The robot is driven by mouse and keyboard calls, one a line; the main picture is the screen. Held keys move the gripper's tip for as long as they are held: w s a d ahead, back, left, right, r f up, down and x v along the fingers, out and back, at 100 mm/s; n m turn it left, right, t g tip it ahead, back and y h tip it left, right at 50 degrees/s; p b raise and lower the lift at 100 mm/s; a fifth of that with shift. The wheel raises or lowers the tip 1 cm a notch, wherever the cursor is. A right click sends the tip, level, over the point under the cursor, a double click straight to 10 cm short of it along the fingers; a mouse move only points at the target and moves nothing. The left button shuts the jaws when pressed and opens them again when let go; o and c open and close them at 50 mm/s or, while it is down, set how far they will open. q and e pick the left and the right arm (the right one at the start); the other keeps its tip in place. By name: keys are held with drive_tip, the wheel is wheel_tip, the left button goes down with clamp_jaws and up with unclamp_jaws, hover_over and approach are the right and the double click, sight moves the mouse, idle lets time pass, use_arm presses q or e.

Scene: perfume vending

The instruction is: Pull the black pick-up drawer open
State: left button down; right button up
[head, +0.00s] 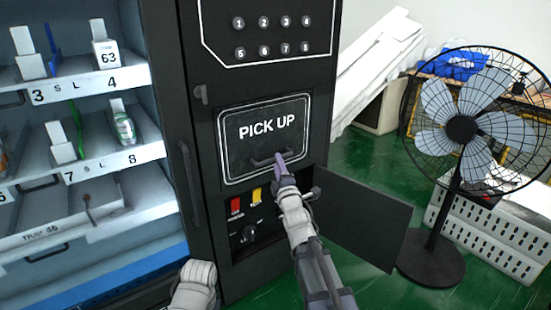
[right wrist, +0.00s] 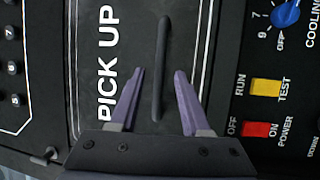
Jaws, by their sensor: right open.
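The black pick-up drawer (head: 240,145) is a shut panel with white PICK UP lettering on the front of the black vending machine. Its dark bar handle (head: 262,161) is low on the panel. My right gripper (head: 281,157) is at the right end of the handle. In the right wrist view the handle (right wrist: 161,70) runs between the two open purple fingers (right wrist: 158,90), and the jaws are not closed on it. My left gripper is not in view; only part of my left arm shows at the bottom.
Below the drawer, a small black door (head: 360,220) stands open to the right, exposing a red switch (head: 236,207) and a yellow switch (head: 256,195). A glass-fronted shelf section is at left. A standing fan (head: 461,129) and white crates (head: 480,235) are at right on green floor.

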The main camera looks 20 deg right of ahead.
drive_tip(key=w, duration=0.4)
drive_tip(key=shift+d+r, duration=0.1)
drive_tip(key=shift+r, duration=0.25)
drive_tip(key=shift+s, duration=0.1)
clamp_jaws()
idle(0.9)
